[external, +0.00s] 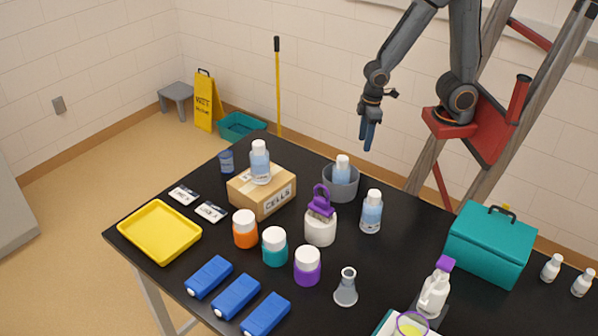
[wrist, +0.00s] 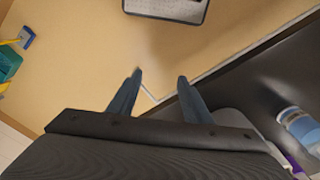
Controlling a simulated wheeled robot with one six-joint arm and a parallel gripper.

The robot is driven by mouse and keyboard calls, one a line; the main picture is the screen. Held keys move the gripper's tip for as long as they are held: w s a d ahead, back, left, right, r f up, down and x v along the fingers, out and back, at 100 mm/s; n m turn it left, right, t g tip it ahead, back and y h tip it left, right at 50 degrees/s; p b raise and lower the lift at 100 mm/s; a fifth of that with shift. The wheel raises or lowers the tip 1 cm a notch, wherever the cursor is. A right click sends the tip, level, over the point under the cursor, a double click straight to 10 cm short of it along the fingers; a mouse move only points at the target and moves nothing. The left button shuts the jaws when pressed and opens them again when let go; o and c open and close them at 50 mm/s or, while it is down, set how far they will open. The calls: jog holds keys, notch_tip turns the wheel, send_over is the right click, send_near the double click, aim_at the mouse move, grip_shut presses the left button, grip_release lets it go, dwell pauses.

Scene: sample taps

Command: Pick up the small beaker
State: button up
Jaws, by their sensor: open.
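A small dark-blue cup (external: 227,161), which looks like the small beaker, stands at the table's back left in the external view, left of the cardboard box. A larger grey pot (external: 341,182) holds a blue-labelled bottle (external: 342,168). My gripper (external: 368,135) hangs pointing down, above and beyond the table's back edge, well to the right of the small cup. In the wrist view my gripper (wrist: 160,78) has its two fingers apart with nothing between them. I cannot make out the small cup in the wrist view.
A bottle (external: 260,162) stands on the cardboard box (external: 262,192). Several jars, a flask (external: 345,288), blue cases, a yellow tray (external: 160,232) and a teal cooler (external: 491,243) crowd the black table (external: 400,262). Below my fingers the wrist view shows mostly floor (wrist: 90,50).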

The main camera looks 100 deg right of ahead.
jog(key=shift+o, duration=1.1)
jog(key=m+t+p, duration=0.1)
jog(key=t, duration=0.3)
send_near(226, 156)
jog(key=a, duration=0.3)
jog(key=shift+h, duration=0.3)
jog(key=shift+w+d+p+x, duration=0.1)
jog(key=shift+p+x, duration=0.7)
jog(key=shift+x, duration=1.4)
jog(key=shift+w+d+p+x, duration=0.15)
jog(key=shift+p+x, duration=0.65)
jog(key=shift+x, duration=1.4)
jog(key=shift+r, duration=0.1)
jog(key=shift+c, duration=0.5)
jog(key=c, duration=1)
